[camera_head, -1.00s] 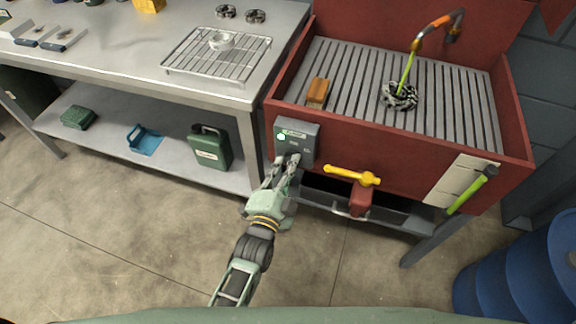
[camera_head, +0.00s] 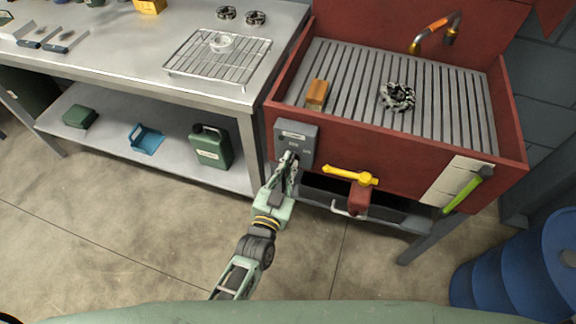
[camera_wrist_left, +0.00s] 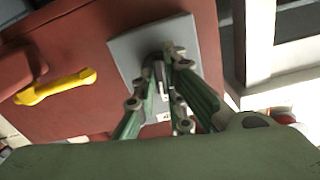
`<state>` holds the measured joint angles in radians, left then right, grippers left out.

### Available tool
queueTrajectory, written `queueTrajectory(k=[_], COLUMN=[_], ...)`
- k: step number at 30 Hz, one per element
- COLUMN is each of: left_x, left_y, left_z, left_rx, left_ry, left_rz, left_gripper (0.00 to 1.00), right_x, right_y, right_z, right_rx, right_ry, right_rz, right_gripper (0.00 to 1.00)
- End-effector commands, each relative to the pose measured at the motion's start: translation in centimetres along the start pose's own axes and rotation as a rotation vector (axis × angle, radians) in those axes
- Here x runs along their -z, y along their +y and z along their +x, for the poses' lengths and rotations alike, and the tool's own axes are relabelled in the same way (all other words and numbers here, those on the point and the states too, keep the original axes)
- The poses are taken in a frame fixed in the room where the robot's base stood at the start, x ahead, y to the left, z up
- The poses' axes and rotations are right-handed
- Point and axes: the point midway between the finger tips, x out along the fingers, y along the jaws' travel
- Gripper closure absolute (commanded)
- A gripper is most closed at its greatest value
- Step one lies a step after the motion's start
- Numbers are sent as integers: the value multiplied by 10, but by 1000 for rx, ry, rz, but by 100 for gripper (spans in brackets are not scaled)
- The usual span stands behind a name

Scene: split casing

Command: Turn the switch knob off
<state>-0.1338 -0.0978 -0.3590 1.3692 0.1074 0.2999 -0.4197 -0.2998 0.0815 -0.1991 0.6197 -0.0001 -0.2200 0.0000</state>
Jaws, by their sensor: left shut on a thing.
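The grey switch box (camera_head: 297,133) is fixed to the front of the red wash basin, at its left end. It also shows in the left wrist view (camera_wrist_left: 128,48). No green light shows on its face. My left gripper (camera_head: 290,163) is at the lower part of the box. In the left wrist view my left gripper (camera_wrist_left: 166,62) is shut on the dark switch knob (camera_wrist_left: 157,60), which its fingers mostly hide. The knob's exact angle is hard to tell. My right gripper is not in view.
A yellow valve handle (camera_head: 351,175) sticks out right of the box. The basin (camera_head: 420,150) holds a brush (camera_head: 317,94) and a patterned part (camera_head: 397,96). A steel bench (camera_head: 120,60) stands left; a blue barrel (camera_head: 520,275) stands right.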

Motion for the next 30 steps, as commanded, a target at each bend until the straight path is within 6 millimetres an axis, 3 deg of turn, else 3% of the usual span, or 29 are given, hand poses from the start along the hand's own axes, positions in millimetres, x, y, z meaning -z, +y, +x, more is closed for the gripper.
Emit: queueTrajectory(k=[12, 28, 29, 30], left_x=[-1, -2, -2, -2], left_y=[1, 1, 1, 1], left_z=[0, -1, -1, -1], left_rx=[-1, -1, -1, -1], left_ry=[-3, -4, -4, -3], left_rz=[-174, -197, -197, -197], left_gripper=[100, 100, 87, 84], right_x=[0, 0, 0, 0], right_y=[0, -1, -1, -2], right_z=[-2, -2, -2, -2], right_rx=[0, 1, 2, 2], right_ry=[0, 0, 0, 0], right_rz=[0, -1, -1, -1], right_gripper=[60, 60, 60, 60])
